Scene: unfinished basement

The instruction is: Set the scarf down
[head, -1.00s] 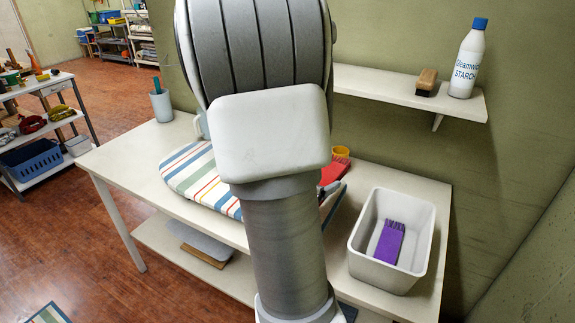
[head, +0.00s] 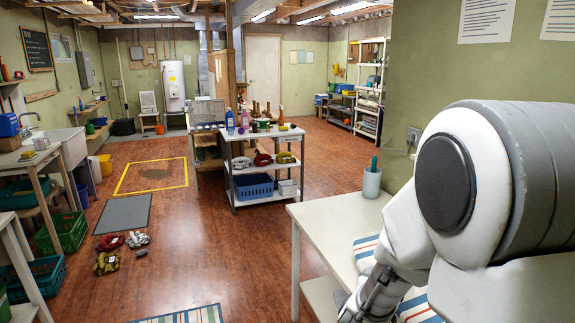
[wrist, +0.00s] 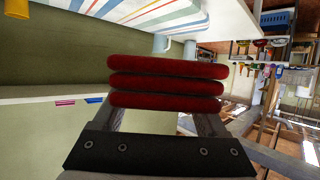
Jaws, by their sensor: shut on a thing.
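A dark red folded scarf (wrist: 166,79), stacked in several rounded layers, fills the middle of the wrist view. My gripper (wrist: 165,102) is shut on it, with one finger showing at each side below the layers. In the head view my arm covers the right side; the scarf and the fingertips are hidden there. No surface shows touching the scarf in the wrist view.
A white shelf cart (head: 232,180) stands further back. Red floor lies open at the centre; several bundles (head: 107,262) lie at left.

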